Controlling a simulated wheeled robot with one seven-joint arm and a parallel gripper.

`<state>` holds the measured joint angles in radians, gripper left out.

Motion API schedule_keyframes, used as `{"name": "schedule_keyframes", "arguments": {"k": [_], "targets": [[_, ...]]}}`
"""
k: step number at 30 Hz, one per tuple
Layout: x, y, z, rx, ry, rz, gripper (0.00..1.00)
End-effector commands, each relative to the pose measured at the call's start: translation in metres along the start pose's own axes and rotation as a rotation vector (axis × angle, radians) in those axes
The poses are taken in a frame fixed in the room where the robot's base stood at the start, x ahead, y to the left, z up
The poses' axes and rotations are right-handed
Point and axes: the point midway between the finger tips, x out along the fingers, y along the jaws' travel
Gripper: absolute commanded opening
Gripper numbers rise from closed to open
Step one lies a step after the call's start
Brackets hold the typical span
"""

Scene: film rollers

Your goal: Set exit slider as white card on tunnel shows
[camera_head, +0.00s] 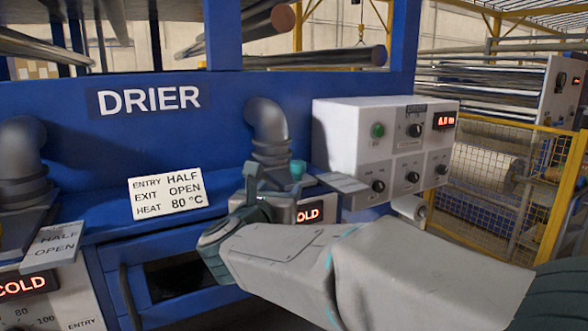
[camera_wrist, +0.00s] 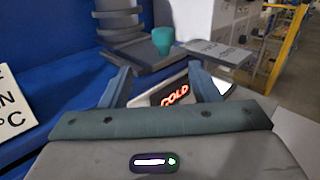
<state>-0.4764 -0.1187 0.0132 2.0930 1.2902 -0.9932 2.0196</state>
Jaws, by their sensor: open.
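The white card (camera_head: 166,192) on the blue drier tunnel reads ENTRY HALF, EXIT OPEN, HEAT 80 °C. Its edge shows at the left in the wrist view (camera_wrist: 12,105). A teal knob (camera_head: 297,168), apparently the exit slider's, stands at the foot of the right-hand grey duct (camera_head: 268,130). In the wrist view the teal knob (camera_wrist: 163,40) is upright on a dark grey plate, beyond my fingertips. My gripper (camera_head: 262,186) is open and empty in front of the duct. In the wrist view my gripper's fingers (camera_wrist: 162,82) stand apart, short of the knob. The slider's marked position cannot be read.
A red COLD display (camera_head: 308,214) sits just below the knob, partly behind my gripper. A grey plate (camera_head: 342,183) juts out right of the knob, under the white control box (camera_head: 370,135). A HALF/OPEN plate (camera_head: 52,244) is at the far left. A yellow fence (camera_head: 495,185) stands at right.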

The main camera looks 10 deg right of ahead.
Motion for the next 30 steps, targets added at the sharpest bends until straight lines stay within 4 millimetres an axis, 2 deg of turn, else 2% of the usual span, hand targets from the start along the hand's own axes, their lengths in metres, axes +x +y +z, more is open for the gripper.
{"name": "schedule_keyframes", "arguments": {"k": [4, 7, 21, 30], "targets": [[0.007, -0.003, 0.001, 0.043, 0.002, -0.028, 0.56], [0.02, -0.003, 0.002, 0.042, 0.002, -0.029, 0.56], [0.114, -0.006, 0.002, 0.037, 0.003, -0.028, 0.56], [0.137, -0.006, 0.001, 0.039, 0.001, -0.025, 0.56]]}}
